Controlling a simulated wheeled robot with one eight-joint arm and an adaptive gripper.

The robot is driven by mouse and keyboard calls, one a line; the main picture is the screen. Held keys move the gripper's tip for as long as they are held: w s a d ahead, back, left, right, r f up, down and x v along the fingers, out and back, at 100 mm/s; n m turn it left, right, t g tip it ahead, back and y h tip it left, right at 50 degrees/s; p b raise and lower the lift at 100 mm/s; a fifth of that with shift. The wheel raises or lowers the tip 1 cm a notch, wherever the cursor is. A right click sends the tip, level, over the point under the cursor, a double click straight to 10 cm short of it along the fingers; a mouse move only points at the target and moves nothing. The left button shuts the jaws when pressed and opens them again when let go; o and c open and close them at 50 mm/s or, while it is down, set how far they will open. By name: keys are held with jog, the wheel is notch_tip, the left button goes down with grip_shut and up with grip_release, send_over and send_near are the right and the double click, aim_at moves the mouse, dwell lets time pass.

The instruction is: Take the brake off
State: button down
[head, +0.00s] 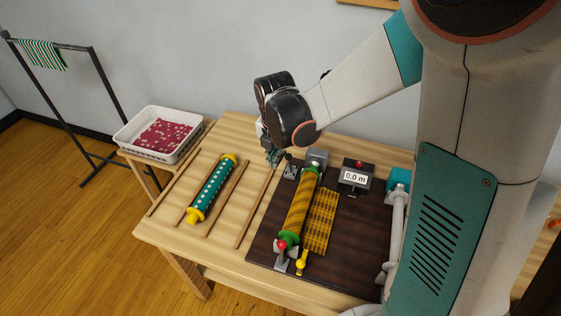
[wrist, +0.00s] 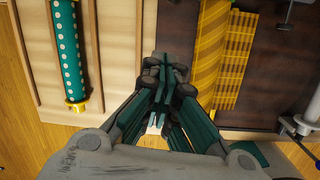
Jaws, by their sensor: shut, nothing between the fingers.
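A yellow striped fabric roll (head: 297,208) with green end discs lies on a dark board (head: 345,243), its loose cloth spread to the right. A red knob (head: 282,244) and a yellow-knobbed lever (head: 301,264) stand at its near end. A small grey bracket with a dark lever (head: 290,167) stands at its far left end. I cannot tell for certain which part is the brake. My gripper (head: 273,158) is shut and empty, above the table just left of that bracket; in the wrist view its closed fingers (wrist: 165,72) hang left of the yellow roll (wrist: 208,55).
A teal dotted roll (head: 212,190) with yellow ends lies between wooden strips on the table's left (head: 160,232). A box reading 0.0 m (head: 355,179) with a red button stands behind right. A white basket (head: 158,135) and a rack (head: 75,100) are farther left.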

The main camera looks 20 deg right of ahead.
jog(key=w+d+f+b, duration=0.3)
jog(key=w+f, duration=0.1)
jog(key=f, duration=0.4)
dwell(0.4)
jog(key=shift+w+d+r, duration=0.1)
jog(key=shift+d, duration=0.05)
jog(key=w+d+r+g, duration=0.1)
jog(key=w+d+r, duration=0.1)
jog(key=w+d, duration=0.4)
jog(key=shift+w+r+y, duration=0.2)
jog(key=shift+w+y, duration=0.2)
jog(key=shift+w, duration=0.8)
jog(key=shift+d, duration=0.15)
dwell(0.4)
